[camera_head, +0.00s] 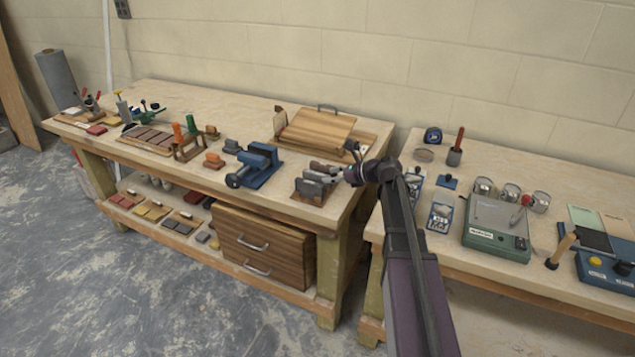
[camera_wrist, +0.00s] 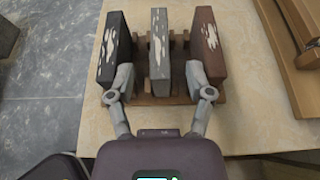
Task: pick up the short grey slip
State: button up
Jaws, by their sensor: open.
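In the wrist view, three upright slips stand side by side in a brown wooden rack (camera_wrist: 146,99). The middle one is a grey slip (camera_wrist: 159,60) with pale flaked patches. A darker slip (camera_wrist: 112,55) is on its left and a red-brown slip (camera_wrist: 213,62) on its right. My gripper (camera_wrist: 160,82) is open, with one finger on each side of the grey slip and a gap to it on both sides. In the head view, my gripper (camera_head: 340,175) is at the right of the rack (camera_head: 309,197), near the bench's front right corner.
A blue vise (camera_head: 258,166) stands left of the rack. A slatted wooden board (camera_head: 316,132) with a handle lies behind it; its edge also shows at the right of the wrist view. A second bench with a green scale (camera_head: 497,235) stands to the right, across a gap.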

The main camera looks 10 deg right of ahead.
aim_at(322, 175)
jog(key=shift+r+b+x, duration=0.15)
jog(key=shift+b+x, duration=0.25)
jog(key=shift+x, duration=0.9)
jog(key=shift+r+b+x, duration=0.2)
jog(key=shift+b+x, duration=0.15)
jog(key=shift+x, duration=0.95)
jog(key=shift+a, duration=0.1)
grip_shut()
